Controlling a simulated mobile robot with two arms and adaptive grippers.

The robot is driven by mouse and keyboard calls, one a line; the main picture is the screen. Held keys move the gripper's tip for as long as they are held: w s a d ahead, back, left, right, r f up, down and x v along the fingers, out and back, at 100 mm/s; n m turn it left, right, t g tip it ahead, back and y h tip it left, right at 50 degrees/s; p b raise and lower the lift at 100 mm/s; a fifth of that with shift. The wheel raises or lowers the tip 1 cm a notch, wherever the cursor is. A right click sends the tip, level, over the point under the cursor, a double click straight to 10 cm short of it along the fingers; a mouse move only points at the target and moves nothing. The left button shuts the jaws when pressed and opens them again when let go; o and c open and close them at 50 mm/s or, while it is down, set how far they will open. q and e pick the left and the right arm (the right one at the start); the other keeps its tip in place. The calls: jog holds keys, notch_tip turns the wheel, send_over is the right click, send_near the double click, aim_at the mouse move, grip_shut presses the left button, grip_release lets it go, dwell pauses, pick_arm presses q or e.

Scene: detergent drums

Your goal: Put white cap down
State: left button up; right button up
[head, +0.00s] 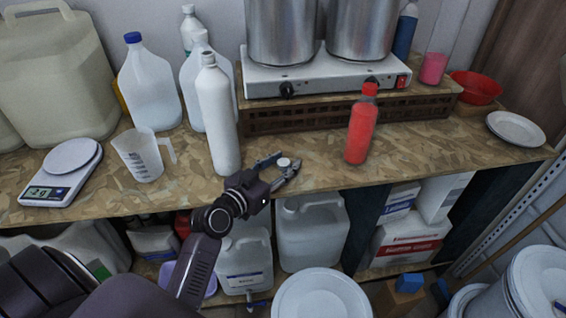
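The white cap (284,162) is small and round and sits between the fingertips of my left gripper (286,164), over the front part of the wooden worktop (310,180). The fingers are partly closed with the cap between them, and I read the gripper as shut on it. I cannot tell whether the cap's underside touches the worktop. My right gripper is not in view.
A white bottle (218,115) stands just left of the gripper and a red bottle (361,128) to its right. A measuring jug (140,155) and a scale (62,172) stand further left. A hotplate (325,78) with pots is behind. Worktop between the bottles is clear.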

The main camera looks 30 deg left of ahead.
pick_arm(q)
jog(key=shift+f, duration=0.35)
jog(key=shift+r, duration=0.2)
jog(key=shift+r+p, duration=0.45)
jog(key=shift+p, duration=0.15)
jog(key=b+v, duration=0.2)
jog(key=v, duration=0.8)
jog(key=shift+s+a+b, duration=0.1)
jog(key=shift+s+b, duration=0.2)
jog(key=shift+b, duration=0.05)
jog(key=shift+s+r, duration=0.3)
jog(key=shift+s, duration=0.4)
